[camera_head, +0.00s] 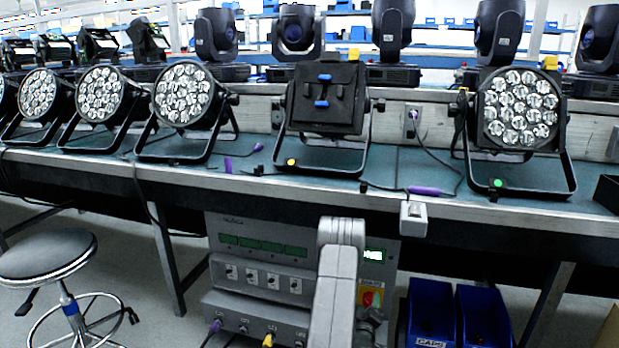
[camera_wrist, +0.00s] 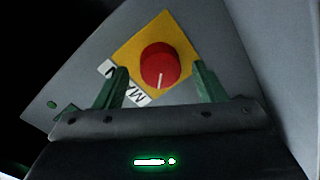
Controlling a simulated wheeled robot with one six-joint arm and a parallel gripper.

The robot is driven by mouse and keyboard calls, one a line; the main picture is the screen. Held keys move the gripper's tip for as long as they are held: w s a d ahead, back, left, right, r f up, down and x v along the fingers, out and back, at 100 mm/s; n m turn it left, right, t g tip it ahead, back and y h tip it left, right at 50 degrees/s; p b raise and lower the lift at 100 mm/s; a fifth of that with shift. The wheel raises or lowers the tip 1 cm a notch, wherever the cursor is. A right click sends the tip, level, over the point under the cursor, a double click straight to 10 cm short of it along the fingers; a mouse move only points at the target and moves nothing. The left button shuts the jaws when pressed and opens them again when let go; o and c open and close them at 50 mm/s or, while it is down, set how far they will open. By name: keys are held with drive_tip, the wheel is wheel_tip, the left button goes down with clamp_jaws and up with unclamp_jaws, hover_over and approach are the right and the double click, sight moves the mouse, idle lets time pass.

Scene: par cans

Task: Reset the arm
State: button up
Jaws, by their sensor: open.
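My gripper (camera_wrist: 160,66) shows in the wrist view with its two green fingers apart and nothing held between them. A round red knob (camera_wrist: 160,72) with a white pointer line sits on a yellow plate (camera_wrist: 138,38), between and beyond the fingertips. I cannot tell from this view how far the fingers are from the knob. A white label beside the knob is partly hidden by the left finger. In the head view my arm rises in front of a grey control cabinet (camera_head: 262,243) under the bench, and the red knob (camera_head: 367,299) shows just right of the arm.
The bench (camera_head: 240,183) overhangs the cabinet and carries several par cans, one (camera_head: 521,110) at right. A small grey box (camera_head: 413,218) hangs at the bench's front edge. Blue bins (camera_head: 430,310) stand right of the cabinet. A stool (camera_head: 45,255) stands at left.

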drive_tip(key=shift+w+d, duration=0.2)
drive_tip(key=shift+w, duration=0.45)
drive_tip(key=p+v, duration=0.4)
drive_tip(key=v, duration=1)
drive_tip(key=b+x, duration=0.4)
drive_tip(key=x, duration=1)
drive_tip(key=shift+f, duration=0.1)
drive_tip(key=m, duration=0.3)
drive_tip(key=shift+m, duration=0.3)
drive_tip(key=m, duration=0.4)
drive_tip(key=shift+d+m+y, duration=0.1)
drive_tip(key=shift+m+y, duration=0.3)
drive_tip(key=m, duration=0.4)
drive_tip(key=shift+m+t, duration=0.3)
drive_tip(key=m, duration=0.4)
drive_tip(key=shift+d, duration=0.1)
